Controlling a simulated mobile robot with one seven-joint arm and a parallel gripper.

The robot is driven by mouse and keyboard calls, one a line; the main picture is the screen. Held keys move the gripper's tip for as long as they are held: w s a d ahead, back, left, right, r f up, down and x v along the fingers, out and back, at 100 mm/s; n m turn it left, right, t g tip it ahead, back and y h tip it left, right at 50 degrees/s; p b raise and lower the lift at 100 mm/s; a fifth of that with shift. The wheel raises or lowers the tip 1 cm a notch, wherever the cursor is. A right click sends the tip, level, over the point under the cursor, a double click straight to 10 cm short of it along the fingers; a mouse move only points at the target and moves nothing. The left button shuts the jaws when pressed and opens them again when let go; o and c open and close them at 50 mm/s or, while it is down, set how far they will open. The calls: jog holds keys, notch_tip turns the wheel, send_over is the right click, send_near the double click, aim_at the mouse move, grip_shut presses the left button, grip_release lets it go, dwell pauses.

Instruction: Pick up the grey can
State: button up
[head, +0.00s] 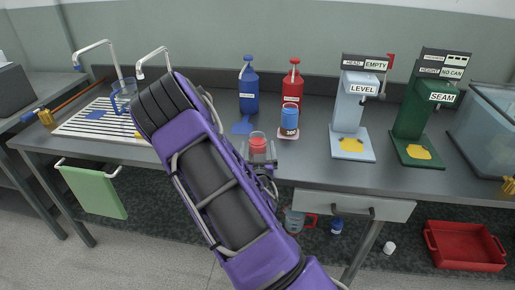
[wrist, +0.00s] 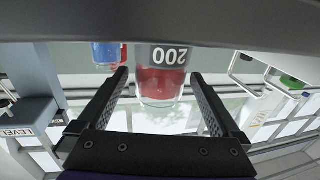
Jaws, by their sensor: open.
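The can with a grey band marked 200 (wrist: 165,54) is in the wrist view, where its lettering is upside down. Its clear part shows red contents. In the head view its red upper part (head: 258,143) stands out near the front of the bench, with its lower part partly hidden by my gripper. My gripper (wrist: 160,78) is open, with one finger to each side of the can in the wrist view. I see gaps beside the can and cannot tell how deep it sits between the fingers. In the head view my gripper (head: 262,163) is low at the can.
A blue can marked 200 (head: 290,121) stands close to the right on a pink mat. Blue (head: 249,88) and red (head: 292,84) bottles stand behind. The level machine (head: 350,112) and green seam machine (head: 420,125) are farther right. A striped drying mat (head: 90,122) lies left.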

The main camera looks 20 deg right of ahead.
jog(key=shift+x, duration=0.95)
jog(key=shift+c, duration=0.3)
jog(key=c, duration=1.5)
